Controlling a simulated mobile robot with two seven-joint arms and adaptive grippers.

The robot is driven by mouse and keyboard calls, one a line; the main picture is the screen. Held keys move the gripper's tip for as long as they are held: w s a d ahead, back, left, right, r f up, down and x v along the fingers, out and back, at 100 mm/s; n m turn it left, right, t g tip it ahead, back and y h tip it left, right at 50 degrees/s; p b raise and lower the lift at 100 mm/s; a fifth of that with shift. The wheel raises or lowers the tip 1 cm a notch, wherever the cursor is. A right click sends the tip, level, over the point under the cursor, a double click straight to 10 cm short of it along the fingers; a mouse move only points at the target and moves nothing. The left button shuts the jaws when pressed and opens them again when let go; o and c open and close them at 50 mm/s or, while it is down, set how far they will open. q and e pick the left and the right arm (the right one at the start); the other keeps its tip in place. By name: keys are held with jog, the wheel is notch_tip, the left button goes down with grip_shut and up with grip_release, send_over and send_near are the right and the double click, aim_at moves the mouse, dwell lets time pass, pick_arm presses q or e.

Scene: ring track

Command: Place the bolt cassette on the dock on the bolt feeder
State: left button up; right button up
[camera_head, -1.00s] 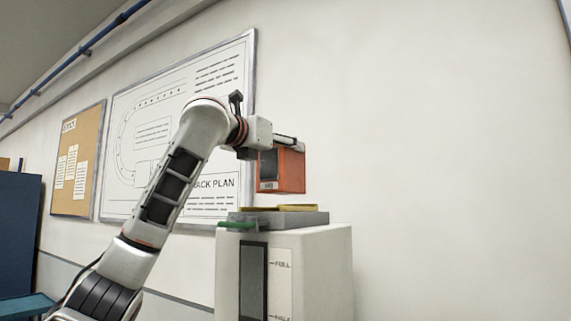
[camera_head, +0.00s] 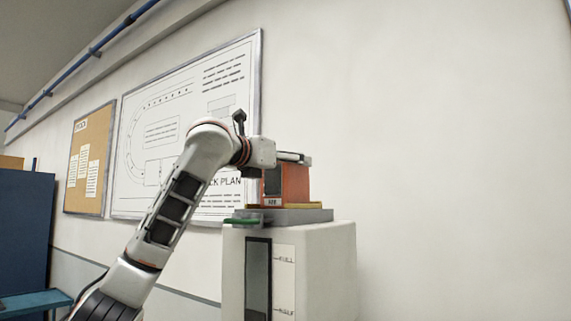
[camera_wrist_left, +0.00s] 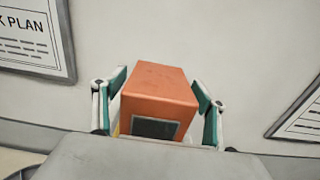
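The orange bolt cassette (camera_head: 296,184) is upright with a dark window on its side. Its base is at the level of the dock (camera_head: 305,216), a grey plate with yellow guides on top of the white bolt feeder (camera_head: 318,262). I cannot tell whether it is fully seated. My left gripper (camera_head: 292,157) is at the cassette's upper part. The contact itself is not clear. My right gripper is not in view.
A green piece (camera_head: 242,222) sticks out at the dock's left front. A track plan board (camera_head: 190,120) and a cork board (camera_head: 90,160) hang on the wall behind. A blue cabinet (camera_head: 22,235) stands at far left. The space right of the feeder is clear.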

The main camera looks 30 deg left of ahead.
pick_arm(q)
jog(key=shift+r, duration=0.1)
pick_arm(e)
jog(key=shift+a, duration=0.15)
pick_arm(q)
jog(key=s+b, duration=0.2)
jog(key=s, duration=1)
jog(key=shift+a, duration=0.25)
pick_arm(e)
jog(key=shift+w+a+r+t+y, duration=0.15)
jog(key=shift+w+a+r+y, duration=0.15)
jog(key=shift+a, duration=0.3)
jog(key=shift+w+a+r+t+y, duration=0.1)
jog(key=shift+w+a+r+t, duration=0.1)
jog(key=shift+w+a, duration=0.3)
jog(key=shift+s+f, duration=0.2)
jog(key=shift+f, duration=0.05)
